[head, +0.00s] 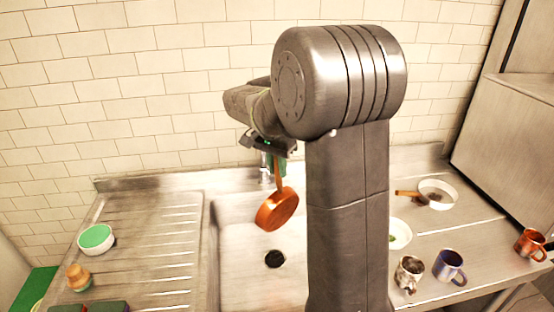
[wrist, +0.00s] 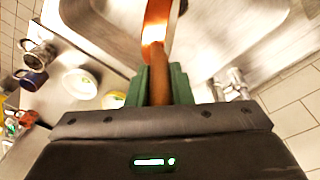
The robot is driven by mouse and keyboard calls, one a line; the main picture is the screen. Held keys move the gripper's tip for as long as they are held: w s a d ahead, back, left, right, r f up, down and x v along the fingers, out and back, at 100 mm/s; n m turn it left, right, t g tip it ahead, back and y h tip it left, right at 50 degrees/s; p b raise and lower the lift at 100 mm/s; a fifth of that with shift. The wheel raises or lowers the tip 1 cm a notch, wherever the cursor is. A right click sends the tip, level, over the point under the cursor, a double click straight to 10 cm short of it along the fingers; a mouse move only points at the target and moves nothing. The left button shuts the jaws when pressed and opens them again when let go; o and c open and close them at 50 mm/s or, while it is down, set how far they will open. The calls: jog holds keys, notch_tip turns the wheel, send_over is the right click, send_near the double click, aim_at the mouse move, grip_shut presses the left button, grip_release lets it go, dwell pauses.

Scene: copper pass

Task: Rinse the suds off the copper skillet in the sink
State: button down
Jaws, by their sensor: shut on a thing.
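The copper skillet (head: 277,210) hangs tilted in the air over the sink basin (head: 240,270). My gripper (head: 275,165) is shut on its handle, above the pan. In the wrist view the green fingers of my gripper (wrist: 160,85) close on the brown handle, and a strip of the copper skillet (wrist: 155,30) shows beyond them. No suds can be made out on the part in view. The faucet (head: 265,165) stands behind my gripper, and it also shows in the wrist view (wrist: 232,85). I cannot tell whether water runs.
A ribbed drainboard at left holds a green-topped round dish (head: 96,238) and a wooden-handled brush (head: 77,277). The drain (head: 274,259) is clear.

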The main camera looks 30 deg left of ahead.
aim_at(277, 176)
jog(key=shift+f+b, duration=7.5)
jog(key=shift+f, duration=3.8)
jog(key=shift+r+p, duration=7.15)
jog(key=shift+r, duration=2.25)
jog(key=shift+r+p, duration=0.35)
jog(key=shift+r, duration=1)
